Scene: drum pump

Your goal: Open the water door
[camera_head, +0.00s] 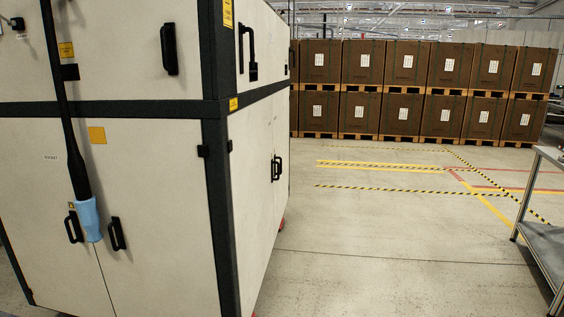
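A large off-white cabinet (150,190) with dark grey edge frames fills the left of the head view. Its lower front has two doors that meet at a thin vertical seam, both shut: the left door (40,200) and the right door (165,200). Black handles sit either side of the seam, the left handle (73,227) and the right handle (118,234). A small label (50,157) on the left door is too small to read, so I cannot tell which door is the water door. Neither gripper is in view.
A black pole-like tube (62,105) with a light blue end (88,218) runs down before the cabinet front, its end between the handles. The side doors (265,150) look shut. Open floor (370,240) lies right, with a metal table (548,245) and stacked brown crates (405,65).

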